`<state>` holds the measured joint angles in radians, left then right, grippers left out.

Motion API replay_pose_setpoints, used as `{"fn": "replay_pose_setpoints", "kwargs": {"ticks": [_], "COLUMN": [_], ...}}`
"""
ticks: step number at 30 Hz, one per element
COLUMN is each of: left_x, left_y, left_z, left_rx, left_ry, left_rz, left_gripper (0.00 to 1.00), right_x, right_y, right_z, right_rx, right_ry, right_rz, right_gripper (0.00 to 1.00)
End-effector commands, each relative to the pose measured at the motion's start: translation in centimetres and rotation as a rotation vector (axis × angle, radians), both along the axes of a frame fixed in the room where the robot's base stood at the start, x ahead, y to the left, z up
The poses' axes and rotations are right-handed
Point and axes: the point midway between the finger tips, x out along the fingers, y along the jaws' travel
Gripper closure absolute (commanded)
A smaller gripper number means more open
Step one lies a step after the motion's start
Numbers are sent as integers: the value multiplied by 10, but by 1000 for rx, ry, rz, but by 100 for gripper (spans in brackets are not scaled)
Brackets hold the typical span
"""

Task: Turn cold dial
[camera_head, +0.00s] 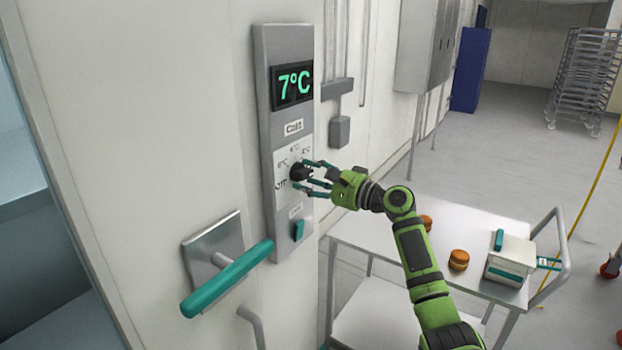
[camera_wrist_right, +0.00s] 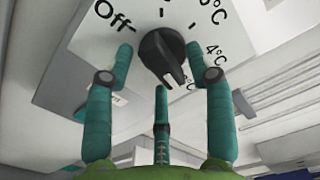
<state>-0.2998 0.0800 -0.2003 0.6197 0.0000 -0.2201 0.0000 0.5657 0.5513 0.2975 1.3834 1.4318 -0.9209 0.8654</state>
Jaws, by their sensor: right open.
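The cold dial (camera_head: 299,172) is a black knob on a white plate of the grey wall panel (camera_head: 264,110). In the right wrist view the dial (camera_wrist_right: 162,55) has marks around it that read "Off", "4°C" and others partly cut off. Its ridge points toward the lower right of that view. My right gripper (camera_head: 312,176) is at the dial, open, with teal fingers on either side of it. In the right wrist view the right gripper (camera_wrist_right: 160,62) straddles the knob; I cannot tell whether the fingers touch it. My left gripper is not in view.
A display (camera_head: 292,84) above the dial reads 7°C. A teal switch (camera_head: 298,230) is below it. A door handle (camera_head: 228,278) juts out at lower left. A metal cart (camera_head: 480,220) with round filled items (camera_head: 459,260) and a white box (camera_head: 510,262) stands at right.

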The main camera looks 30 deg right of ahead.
Motion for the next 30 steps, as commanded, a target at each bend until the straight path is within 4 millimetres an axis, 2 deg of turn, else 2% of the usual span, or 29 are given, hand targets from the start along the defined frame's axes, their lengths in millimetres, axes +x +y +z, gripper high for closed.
{"fn": "replay_pose_setpoints", "kwargs": {"ticks": [4, 7, 15, 21, 25, 30], "left_x": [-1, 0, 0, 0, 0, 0], "left_y": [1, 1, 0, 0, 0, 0], "left_z": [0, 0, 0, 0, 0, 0], "left_rx": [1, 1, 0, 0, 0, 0], "left_ry": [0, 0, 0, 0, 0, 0], "left_rz": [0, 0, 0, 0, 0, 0], "left_gripper": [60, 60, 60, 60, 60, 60], "right_x": [-5, -16, -70, -99, -109, -111], "right_y": [-3, -8, -29, -42, -45, -46], "right_z": [-1, -1, -2, -1, 0, 0], "right_rx": [-1, -3, -1, -1, 0, 0], "right_ry": [0, 2, 3, 1, 1, 1], "right_rz": [-2, -3, -2, -2, 0, 1], "right_gripper": [46, 46, 46, 46, 46, 46]}}
